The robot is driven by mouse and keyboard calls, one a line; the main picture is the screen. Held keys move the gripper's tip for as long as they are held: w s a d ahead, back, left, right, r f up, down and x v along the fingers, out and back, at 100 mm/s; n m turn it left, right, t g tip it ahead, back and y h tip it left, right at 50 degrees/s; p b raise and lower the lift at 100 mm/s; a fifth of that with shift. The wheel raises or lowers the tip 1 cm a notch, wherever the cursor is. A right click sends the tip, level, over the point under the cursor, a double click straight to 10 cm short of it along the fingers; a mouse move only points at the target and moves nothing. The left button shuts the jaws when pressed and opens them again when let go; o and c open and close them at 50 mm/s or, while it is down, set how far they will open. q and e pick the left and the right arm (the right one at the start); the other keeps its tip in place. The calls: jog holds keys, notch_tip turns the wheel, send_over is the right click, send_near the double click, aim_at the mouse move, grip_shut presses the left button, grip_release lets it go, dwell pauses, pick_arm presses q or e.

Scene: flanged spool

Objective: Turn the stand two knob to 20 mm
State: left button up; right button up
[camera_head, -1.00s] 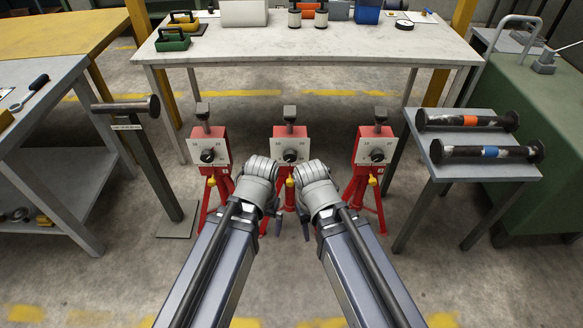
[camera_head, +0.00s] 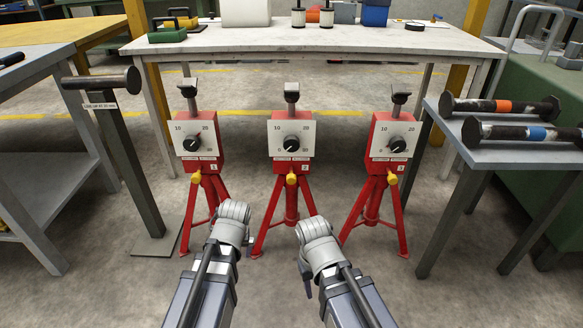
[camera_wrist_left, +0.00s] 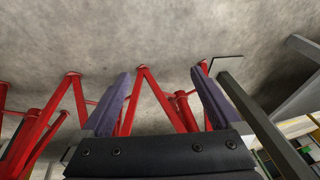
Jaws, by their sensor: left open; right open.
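Stand two (camera_head: 292,188) is the middle red tripod stand, with a small "2" label under its white dial plate. Its black round knob (camera_head: 291,143) sits on that plate, with 10 and 20 marked above it; the exact pointer setting is too small to read. My left gripper (camera_wrist_left: 162,88) is open and empty in the left wrist view, its two purple fingers apart with red stand legs beyond them. My right gripper (camera_head: 307,285) is open, low in front of the stands and mostly hidden by its wrist. Neither gripper touches the knob.
Similar stands one (camera_head: 197,140) and three (camera_head: 391,140) flank it left and right. A side table (camera_head: 520,155) at right bears two flanged spools. A post (camera_head: 128,165) with a dark bar stands at left. A white workbench (camera_head: 330,41) runs behind. Floor in front is clear.

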aim_at(291, 146)
pick_arm(q)
jog(key=w+a+f+n+t+y+b, duration=0.2)
jog(key=w+a+t+b, duration=0.1)
jog(key=w, duration=0.5)
jog(key=w+d+r+t+y, duration=0.2)
jog(key=w+r+t, duration=0.2)
jog(key=w+r, duration=0.25)
jog(key=w+d+r+m+t+h, duration=0.2)
jog(key=w+d+r+t+h, duration=0.15)
jog(key=d+r, duration=0.4)
jog(key=w+d+r+m+t+h, duration=0.1)
jog(key=w+d+r+t+h, duration=0.3)
jog(key=d, duration=0.6)
jog(key=shift+t+y, duration=0.45)
jog(key=shift+y, duration=0.2)
jog(key=shift+w+a+f, duration=0.1)
jog(key=shift+w+f, duration=0.05)
jog(key=shift+w, duration=2.1)
jog(key=shift+w+f, duration=0.1)
jog(key=shift+w, duration=2.15)
pick_arm(e)
jog(key=f, duration=0.2)
jog(key=w+f, duration=0.1)
jog(key=a+f, duration=0.1)
jog(key=f, duration=0.1)
jog(key=shift+w+a+f, duration=0.1)
jog(key=shift+w+f, duration=0.2)
